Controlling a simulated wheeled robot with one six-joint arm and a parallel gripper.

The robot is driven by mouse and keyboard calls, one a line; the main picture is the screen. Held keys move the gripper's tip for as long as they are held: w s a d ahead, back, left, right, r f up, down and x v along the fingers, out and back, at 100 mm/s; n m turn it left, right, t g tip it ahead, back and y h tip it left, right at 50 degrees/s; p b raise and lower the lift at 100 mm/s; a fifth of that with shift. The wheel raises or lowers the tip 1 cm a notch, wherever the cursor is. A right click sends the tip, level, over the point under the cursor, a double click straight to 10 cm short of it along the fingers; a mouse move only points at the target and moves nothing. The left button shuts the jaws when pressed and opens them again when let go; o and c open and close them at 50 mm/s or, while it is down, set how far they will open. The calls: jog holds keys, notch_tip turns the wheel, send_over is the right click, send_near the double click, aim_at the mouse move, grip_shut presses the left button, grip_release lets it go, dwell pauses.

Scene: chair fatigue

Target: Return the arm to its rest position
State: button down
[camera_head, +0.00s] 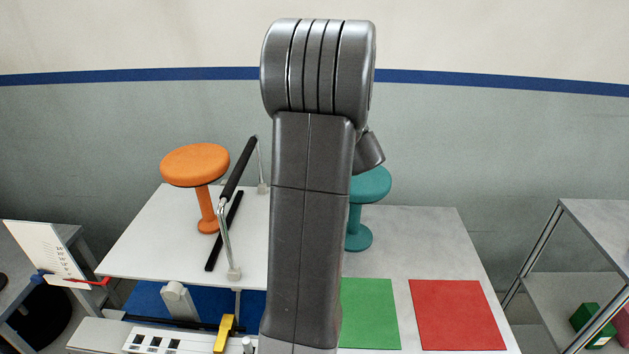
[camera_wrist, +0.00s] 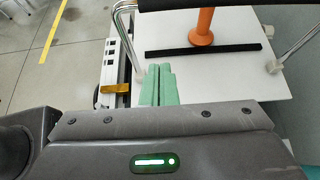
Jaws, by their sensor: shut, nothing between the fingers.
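My arm rises upright through the middle of the head view and hides part of the table behind it. My gripper does not show in the head view. In the wrist view its two pale green fingers (camera_wrist: 158,86) lie together, shut with nothing between them. They appear over the near edge of the white platform (camera_head: 150,238), beside one metal leg of the black-grip handle (camera_head: 239,168). I cannot tell how far above the platform they are.
An orange stool (camera_head: 195,165) and a black bar (camera_head: 225,230) are on the platform. A teal stool (camera_head: 370,185) stands behind my arm. Green (camera_head: 368,312) and red (camera_head: 457,314) mats lie right. A shelf (camera_head: 570,290) stands far right, a yellow clip (camera_head: 223,333) in front.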

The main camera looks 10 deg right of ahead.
jog(key=v, duration=0.8)
jog(key=shift+d, duration=0.25)
jog(key=shift+s+a+r, duration=0.1)
jog(key=a+r+p+x, duration=0.1)
jog(key=p+x, duration=0.1)
jog(key=x, duration=0.7)
jog(key=a+r+p+x, duration=0.1)
jog(key=r+x, duration=0.1)
jog(key=x, duration=0.7)
jog(key=shift+w+a+p, duration=0.2)
jog(key=shift+w+p, duration=0.05)
jog(key=shift+p, duration=0.1)
jog(key=shift+f, duration=0.1)
jog(key=shift+f, duration=0.15)
